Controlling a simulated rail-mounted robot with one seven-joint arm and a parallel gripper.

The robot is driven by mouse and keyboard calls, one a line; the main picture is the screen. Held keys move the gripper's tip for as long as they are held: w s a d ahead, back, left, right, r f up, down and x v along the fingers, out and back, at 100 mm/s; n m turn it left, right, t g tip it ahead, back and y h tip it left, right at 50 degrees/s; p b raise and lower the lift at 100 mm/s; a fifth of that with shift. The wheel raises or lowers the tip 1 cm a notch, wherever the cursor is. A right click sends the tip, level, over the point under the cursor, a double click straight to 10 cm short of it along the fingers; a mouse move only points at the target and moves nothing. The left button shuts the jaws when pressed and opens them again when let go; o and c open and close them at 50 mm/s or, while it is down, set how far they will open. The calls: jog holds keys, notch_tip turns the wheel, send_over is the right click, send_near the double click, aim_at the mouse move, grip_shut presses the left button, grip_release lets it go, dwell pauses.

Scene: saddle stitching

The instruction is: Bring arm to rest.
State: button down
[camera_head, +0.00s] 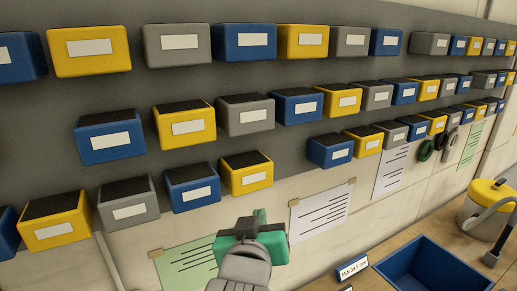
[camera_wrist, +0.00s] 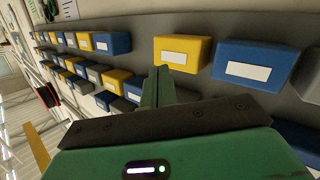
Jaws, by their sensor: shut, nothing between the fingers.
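My gripper (camera_head: 260,217) shows at the bottom centre of the head view as a green and dark body on a grey arm link. It is raised in front of the wall, below the lower rows of bins. In the wrist view its green fingers (camera_wrist: 163,82) stand together, shut and empty. A yellow bin (camera_wrist: 182,52) and a blue bin (camera_wrist: 254,66) on the wall appear beyond the fingers in the wrist view. No gap to them can be judged.
Rows of blue, yellow and grey bins (camera_head: 246,174) line the wall. Paper sheets (camera_head: 322,210) hang below them.

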jog(key=s+r+m+t+y, duration=0.1)
jog(key=s+r+t, duration=0.8)
jog(key=s+r, duration=1)
jog(key=s+y, duration=0.1)
jog(key=s, duration=0.2)
jog(key=shift+w+d+m, duration=0.1)
jog(key=shift+w+m, duration=0.05)
jog(key=shift+m, duration=0.15)
